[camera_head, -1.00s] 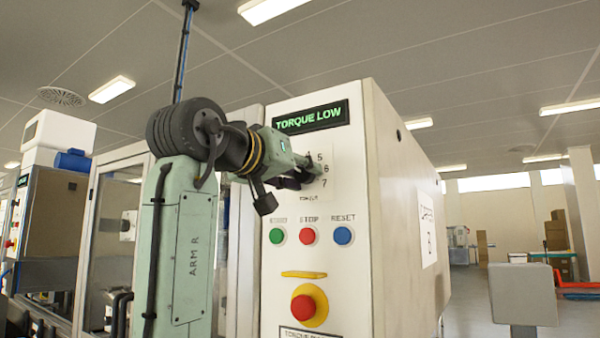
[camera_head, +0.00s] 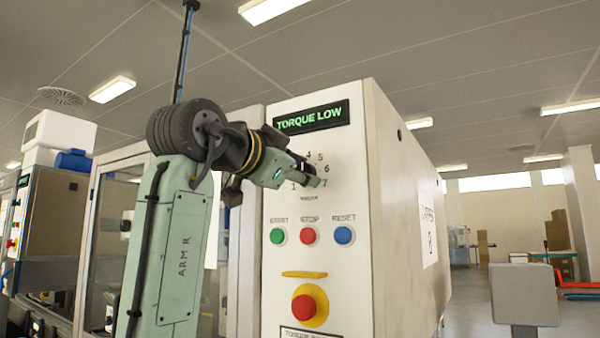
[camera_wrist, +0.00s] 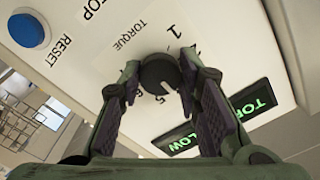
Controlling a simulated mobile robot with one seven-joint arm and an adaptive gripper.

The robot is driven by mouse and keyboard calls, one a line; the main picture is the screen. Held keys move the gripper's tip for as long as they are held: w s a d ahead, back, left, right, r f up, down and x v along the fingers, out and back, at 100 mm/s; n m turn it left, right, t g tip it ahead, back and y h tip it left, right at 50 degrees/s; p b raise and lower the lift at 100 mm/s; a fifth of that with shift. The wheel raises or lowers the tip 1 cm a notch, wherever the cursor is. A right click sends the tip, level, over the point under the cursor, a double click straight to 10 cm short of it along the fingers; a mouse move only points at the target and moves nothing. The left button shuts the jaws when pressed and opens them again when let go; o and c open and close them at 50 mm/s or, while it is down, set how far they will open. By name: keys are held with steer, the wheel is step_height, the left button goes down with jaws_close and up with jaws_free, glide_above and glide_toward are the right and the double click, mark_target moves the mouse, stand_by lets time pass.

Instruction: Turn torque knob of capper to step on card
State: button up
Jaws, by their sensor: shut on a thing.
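The torque knob (camera_wrist: 158,74) is dark and round, on the white front panel of the capper (camera_head: 340,265). In the wrist view it sits between the two fingers of my gripper (camera_wrist: 163,78), which is shut on it. In the head view my gripper (camera_head: 312,176) covers the knob and part of the dial. The numbers 4, 5, 6, 7 and 1 show around it there. I cannot tell which step the knob points to. The display (camera_head: 312,117) above reads TORQUE LOW in green. A white card (camera_head: 428,222) is on the capper's side wall; its print is unclear.
Below the dial are a green button (camera_head: 277,236), a red stop button (camera_head: 308,235) and a blue reset button (camera_head: 344,235). A red emergency button (camera_head: 303,308) on yellow is lower. A grey box (camera_head: 523,294) stands at the right.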

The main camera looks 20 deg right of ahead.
steer(key=shift+m, duration=3.9)
steer(key=o, duration=1.1)
steer(key=shift+o, duration=0.2)
steer(key=v, duration=1.2)
